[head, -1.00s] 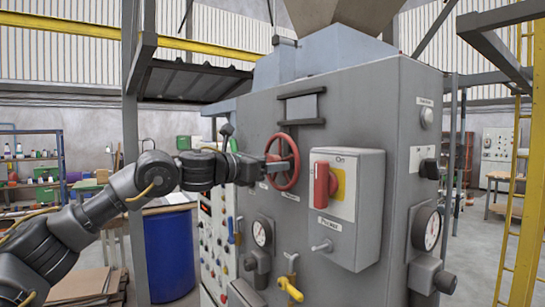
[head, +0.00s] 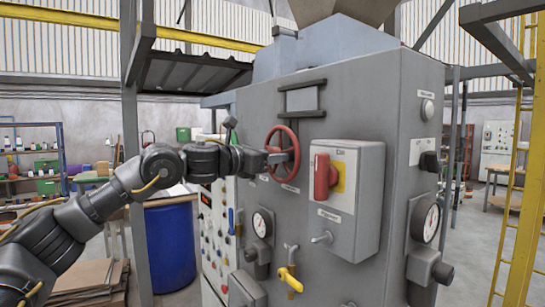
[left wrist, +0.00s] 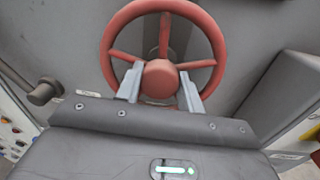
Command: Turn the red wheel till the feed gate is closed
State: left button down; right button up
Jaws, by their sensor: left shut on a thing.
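The red wheel (head: 294,172) is on the front of the grey machine, with a rim, spokes and a round hub. My left gripper (head: 278,157) reaches it from the left. In the left wrist view, the two fingers of my left gripper (left wrist: 160,82) lie on either side of the hub of the red wheel (left wrist: 160,78), shut on it. One spoke points up and others go out to the sides; the lower rim is hidden behind the gripper. A framed grey slot (head: 302,99) sits above the wheel; I cannot tell if it shows the feed gate. My right gripper is out of view.
A switch box (head: 365,210) with a red handle (head: 324,176) stands out just right of the wheel. Below are a gauge (head: 262,224) and a yellow-handled valve (head: 290,281). A blue drum (head: 171,247) and a grey post (head: 133,200) stand left, near my arm.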

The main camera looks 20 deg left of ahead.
pick_arm(q)
jog(key=n, duration=0.5)
jog(key=shift+r+n+g, duration=0.1)
jog(key=shift+n+g, duration=0.2)
jog(key=n+p, duration=0.1)
jog(key=n, duration=0.5)
jog(key=n+p, duration=0.1)
jog(key=n, duration=0.2)
jog(key=n+g, duration=0.1)
jog(key=n, duration=0.1)
jog(key=shift+r+n+h+p, duration=0.1)
jog(key=shift+n+h+p, duration=0.2)
jog(key=shift+n+p, duration=0.1)
jog(key=n+p, duration=0.1)
jog(key=n, duration=0.2)
jog(key=shift+n, duration=0.4)
jog(key=shift+n+h, duration=0.3)
jog(key=shift+n, duration=0.8)
